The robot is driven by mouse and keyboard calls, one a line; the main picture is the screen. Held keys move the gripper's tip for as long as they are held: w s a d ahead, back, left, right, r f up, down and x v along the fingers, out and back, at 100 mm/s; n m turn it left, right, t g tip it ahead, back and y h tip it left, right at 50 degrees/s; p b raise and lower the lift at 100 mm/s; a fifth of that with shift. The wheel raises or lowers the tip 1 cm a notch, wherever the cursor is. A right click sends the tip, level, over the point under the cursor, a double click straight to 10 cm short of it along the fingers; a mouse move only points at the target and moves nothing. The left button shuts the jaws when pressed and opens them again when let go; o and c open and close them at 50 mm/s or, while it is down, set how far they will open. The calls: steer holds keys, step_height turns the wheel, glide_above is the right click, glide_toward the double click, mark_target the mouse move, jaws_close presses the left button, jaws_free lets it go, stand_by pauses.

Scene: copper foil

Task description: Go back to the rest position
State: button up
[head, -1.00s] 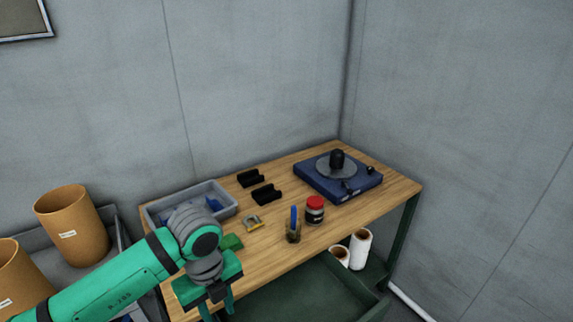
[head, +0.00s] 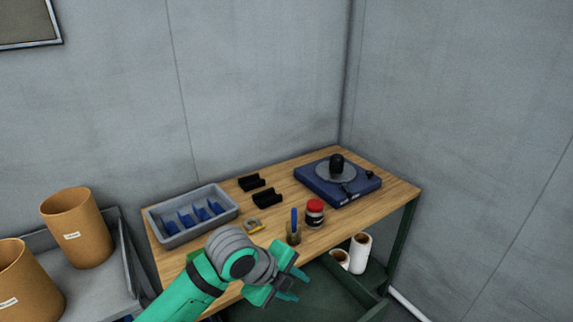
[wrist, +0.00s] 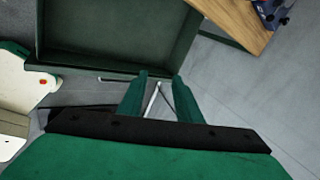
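My green arm reaches in from the bottom left of the head view. My gripper (head: 291,284) is in front of the wooden workbench (head: 265,247), near its front edge and above the dark green lower tray. In the wrist view its two green fingers (wrist: 160,86) stand apart with nothing between them. Beyond the fingertips there are the floor and the dark green tray. My wrist hides part of the bench's front left edge.
On the bench are a grey bin (head: 160,222) with blue dividers, two black holders (head: 267,198), a tape measure-like yellow item (head: 253,226), a brush cup (head: 293,236), a red-lidded jar (head: 314,214) and a blue turntable (head: 355,193). White rolls (head: 360,252) stand below. Brown drums (head: 75,228) stand left.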

steer(key=w+d+r+n+t+h, duration=0.2)
steer(key=d+r+n+t+h, duration=0.25)
steer(key=d, duration=0.35)
steer(key=w+d+r+n+t+h, duration=0.25)
steer(key=d+r+n, duration=0.25)
steer(key=d, duration=0.3)
steer(key=s+a+f+n+t+y, duration=0.3)
steer(key=s+a+f+n+y, duration=0.15)
steer(key=s+f+n, duration=0.4)
steer(key=s+a+f+n+t+y, duration=0.4)
steer(key=s+f+n+y, duration=0.2)
steer(key=f+n, duration=0.45)
steer(key=s+a+f+g, duration=0.1)
steer(key=s+a+f, duration=0.1)
steer(key=s, duration=0.6)
steer(key=s+a+f+m+y, duration=0.1)
steer(key=s+a, duration=0.3)
steer(key=s, duration=0.4)
steer(key=s+a+f+m+g+y, duration=0.1)
steer(key=s+a+f, duration=0.2)
steer(key=s, duration=0.6)
steer(key=shift+a+g, duration=0.3)
steer(key=shift+w, duration=0.1)
steer(key=shift+c, duration=0.3)
